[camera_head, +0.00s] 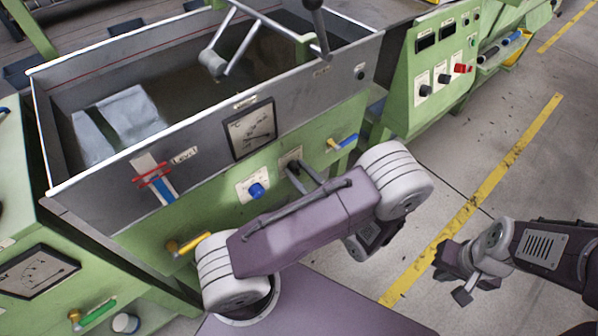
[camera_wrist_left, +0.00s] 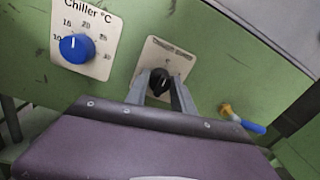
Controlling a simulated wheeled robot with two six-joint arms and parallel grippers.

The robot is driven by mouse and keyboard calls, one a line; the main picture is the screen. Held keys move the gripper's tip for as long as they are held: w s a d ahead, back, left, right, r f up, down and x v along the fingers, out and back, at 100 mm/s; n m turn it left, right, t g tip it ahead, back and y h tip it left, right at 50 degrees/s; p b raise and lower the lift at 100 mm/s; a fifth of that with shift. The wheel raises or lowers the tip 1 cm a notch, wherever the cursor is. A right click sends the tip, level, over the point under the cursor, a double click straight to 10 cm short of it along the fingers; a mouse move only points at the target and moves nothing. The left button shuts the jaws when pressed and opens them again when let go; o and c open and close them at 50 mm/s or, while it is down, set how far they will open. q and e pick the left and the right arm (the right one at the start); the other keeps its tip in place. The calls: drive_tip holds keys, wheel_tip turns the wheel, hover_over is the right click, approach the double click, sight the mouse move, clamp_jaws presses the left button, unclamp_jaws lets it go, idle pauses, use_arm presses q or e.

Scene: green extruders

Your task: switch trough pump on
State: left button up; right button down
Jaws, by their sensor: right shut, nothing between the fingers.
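A small black rotary knob (camera_wrist_left: 160,82) sits on a white label plate (camera_wrist_left: 165,56) on the green panel in the left wrist view. The plate's print is too blurred to read surely. My left gripper (camera_wrist_left: 160,78) has one finger on each side of the knob; I cannot tell whether they touch it. In the head view my left gripper (camera_head: 293,168) is at the same plate (camera_head: 291,155), and its fingers hide most of the knob. My right gripper (camera_head: 460,285) is shut and empty over the floor, away from the panel.
A blue Chiller knob (camera_wrist_left: 76,48) is left of the plate, and a blue-handled valve (camera_wrist_left: 243,119) is at its right. The grey trough (camera_head: 200,140) stands above the panel. The floor (camera_head: 480,140) at right is free.

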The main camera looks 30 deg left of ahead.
use_arm(q)
clamp_jaws()
drive_tip(key=shift+r+m+p, duration=0.15)
drive_tip(key=shift+m+p, duration=0.15)
drive_tip(key=shift+p, duration=0.2)
drive_tip(key=m+p, duration=0.5)
drive_tip(key=p, duration=0.1)
drive_tip(key=shift+r+p, duration=0.1)
drive_tip(key=shift+p, duration=0.2)
drive_tip(key=m+p, duration=0.2)
drive_tip(key=m, duration=0.1)
drive_tip(key=shift+m, duration=0.3)
drive_tip(key=shift+w+f+m+g+h+p, duration=0.1)
drive_tip(key=shift+f+m+g+h+p, duration=0.15)
drive_tip(key=shift+m+p, duration=0.65)
drive_tip(key=shift+m, duration=0.5)
drive_tip(key=o, duration=0.8)
unclamp_jaws()
